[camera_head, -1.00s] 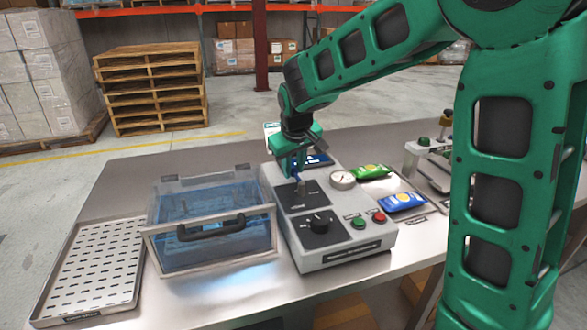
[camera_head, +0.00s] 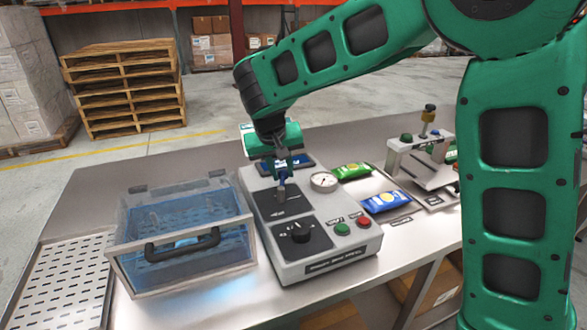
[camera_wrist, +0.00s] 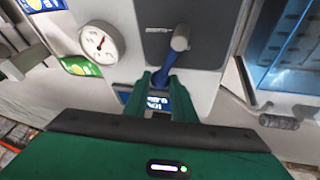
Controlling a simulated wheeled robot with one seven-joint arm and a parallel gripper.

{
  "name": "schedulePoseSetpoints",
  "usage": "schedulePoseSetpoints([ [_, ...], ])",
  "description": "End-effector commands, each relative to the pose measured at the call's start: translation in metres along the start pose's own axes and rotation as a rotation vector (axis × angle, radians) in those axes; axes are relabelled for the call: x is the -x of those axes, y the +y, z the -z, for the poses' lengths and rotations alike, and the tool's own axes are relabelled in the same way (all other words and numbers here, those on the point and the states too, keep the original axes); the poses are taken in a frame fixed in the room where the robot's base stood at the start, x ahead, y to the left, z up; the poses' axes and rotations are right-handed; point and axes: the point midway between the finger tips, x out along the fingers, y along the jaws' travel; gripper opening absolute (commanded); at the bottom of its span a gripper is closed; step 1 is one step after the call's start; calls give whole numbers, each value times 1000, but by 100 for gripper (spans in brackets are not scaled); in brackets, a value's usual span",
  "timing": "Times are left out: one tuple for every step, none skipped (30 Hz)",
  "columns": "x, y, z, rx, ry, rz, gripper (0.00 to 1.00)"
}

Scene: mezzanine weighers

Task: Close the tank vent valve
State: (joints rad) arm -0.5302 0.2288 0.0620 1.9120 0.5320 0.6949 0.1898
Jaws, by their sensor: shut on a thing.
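The vent valve is a small lever on a dark plate (camera_head: 262,205) on top of the grey control console (camera_head: 335,268). Its metal pivot (camera_wrist: 180,38) and blue handle (camera_wrist: 166,70) show in the wrist view. The handle runs from the pivot toward my gripper (camera_wrist: 163,78), whose two green fingers are shut on it. In the head view my gripper (camera_head: 281,168) is at the far part of the console, and the fingers partly hide the handle. The clear lidded tank (camera_head: 180,265) with blue-lit contents stands left of the console; its lid looks shut.
A perforated tray (camera_head: 60,285) is far left.

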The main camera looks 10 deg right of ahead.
Motion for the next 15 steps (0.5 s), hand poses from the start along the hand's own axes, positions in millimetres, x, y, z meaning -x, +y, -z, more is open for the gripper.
schedulePoseSetpoints([
  [1, -2, -1, -34, -8, -14, 0],
  [1, -2, -2, -59, -13, -23, 0],
  [1, -1, -2, -93, -20, -38, 0],
  [1, 0, -3, -118, -26, -48, 0],
  [1, 2, -4, -144, -31, -59, 0],
  [1, 4, -5, -178, -39, -72, 0],
  [1, 5, -5, -204, -44, -84, 0],
  [2, 6, -6, -229, -49, -93, 0],
  [2, 7, -7, -263, -57, -108, 0],
  [1, 9, -8, -289, -63, -118, 0],
  [1, 11, -9, -315, -67, -129, 0],
  [1, 12, -10, -348, -76, -143, 0],
  [2, 14, -11, -376, -80, -154, 0],
  [2, 15, -12, -400, -85, -164, 0],
  [2, 17, -13, -436, -93, -178, 0],
])
